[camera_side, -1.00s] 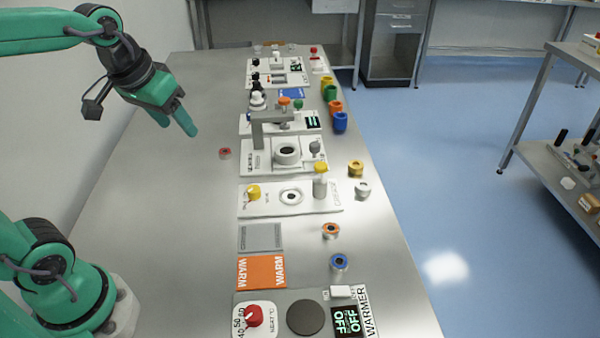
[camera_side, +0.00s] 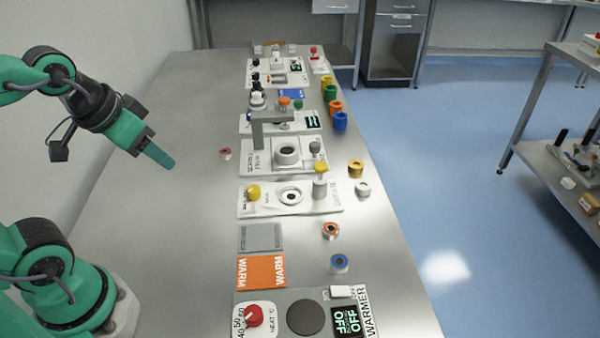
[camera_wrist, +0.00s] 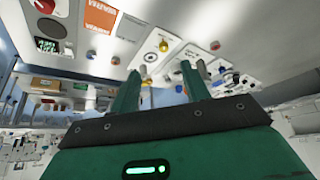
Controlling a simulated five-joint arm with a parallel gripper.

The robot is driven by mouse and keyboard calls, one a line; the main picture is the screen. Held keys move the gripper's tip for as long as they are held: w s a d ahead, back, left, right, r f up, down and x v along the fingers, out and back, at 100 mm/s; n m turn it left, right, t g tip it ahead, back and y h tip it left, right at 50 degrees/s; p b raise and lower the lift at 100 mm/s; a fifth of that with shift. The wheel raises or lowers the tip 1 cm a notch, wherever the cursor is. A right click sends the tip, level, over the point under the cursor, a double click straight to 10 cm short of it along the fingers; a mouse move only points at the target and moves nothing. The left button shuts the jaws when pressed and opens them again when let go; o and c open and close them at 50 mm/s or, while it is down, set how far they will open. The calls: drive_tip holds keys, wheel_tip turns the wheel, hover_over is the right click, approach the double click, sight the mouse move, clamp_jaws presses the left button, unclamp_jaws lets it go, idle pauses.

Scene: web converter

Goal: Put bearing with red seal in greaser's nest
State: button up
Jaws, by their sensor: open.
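The bearing with the red seal (camera_side: 225,154) lies flat on the bare steel bench, left of the row of machines. It seems to be the small reddish disc (camera_wrist: 215,45) in the wrist view. The greaser (camera_side: 270,208) is a white plate with a yellow knob at its left and a yellow-topped post at its right. Its nest (camera_side: 291,196) is a round ring with a dark centre, with no red seal in it. My gripper (camera_side: 168,162) is empty above the bench, left of the bearing. Its two fingers stand apart in the wrist view (camera_wrist: 160,82).
Loose bearings with orange (camera_side: 331,230), blue (camera_side: 340,263) and yellow (camera_side: 356,168) seals stand along the right side. A press with a tall arm (camera_side: 258,140) stands behind the greaser. The warmer (camera_side: 303,317) is at the front. The bench's left part is clear.

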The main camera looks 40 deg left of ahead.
drive_tip(key=shift+w, duration=0.1)
drive_tip(key=n+g, duration=0.6)
drive_tip(key=n, duration=0.3)
hover_over(226, 151)
drive_tip(key=f, duration=1.6)
drive_tip(key=shift+d, duration=0.2)
drive_tip(key=shift+a+f, duration=0.2)
drive_tip(key=shift+f, duration=0.15)
drive_tip(key=shift+f, duration=0.1)
drive_tip(key=shift+f, duration=1.2)
